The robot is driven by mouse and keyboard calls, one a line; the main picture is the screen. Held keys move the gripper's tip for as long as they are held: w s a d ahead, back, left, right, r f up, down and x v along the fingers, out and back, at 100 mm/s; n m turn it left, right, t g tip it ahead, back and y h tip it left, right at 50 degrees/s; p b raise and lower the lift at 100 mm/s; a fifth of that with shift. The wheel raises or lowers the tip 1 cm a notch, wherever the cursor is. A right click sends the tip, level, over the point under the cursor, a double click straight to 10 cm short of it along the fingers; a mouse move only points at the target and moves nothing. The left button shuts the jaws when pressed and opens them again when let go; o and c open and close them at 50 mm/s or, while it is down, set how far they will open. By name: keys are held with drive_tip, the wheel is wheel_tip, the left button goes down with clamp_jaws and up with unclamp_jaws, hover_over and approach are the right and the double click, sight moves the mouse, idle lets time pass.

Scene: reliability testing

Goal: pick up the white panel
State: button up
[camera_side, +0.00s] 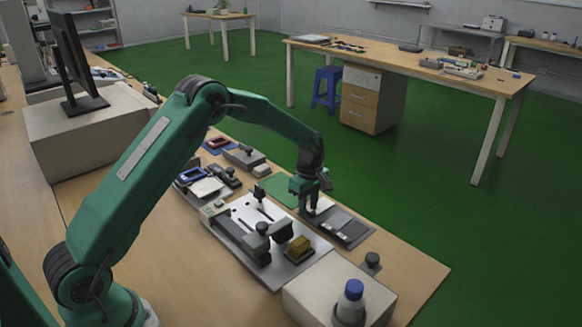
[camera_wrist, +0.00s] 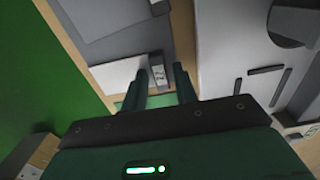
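The white panel (camera_wrist: 114,75) lies flat in the wrist view, just beyond and left of the fingertips, beside a grey tray or mat (camera_wrist: 118,18). In the side view a pale patch that looks like the panel (camera_side: 322,206) shows beside my gripper (camera_side: 308,203), partly hidden by it. In the wrist view my gripper (camera_wrist: 161,76) has its two fingers apart with nothing held between them. I cannot tell the height of the fingertips above the surface.
The bench's right corner is bare.

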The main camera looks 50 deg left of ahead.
clamp_jaws()
drive_tip(key=shift+r, duration=0.15)
drive_tip(key=shift+r, duration=2.4)
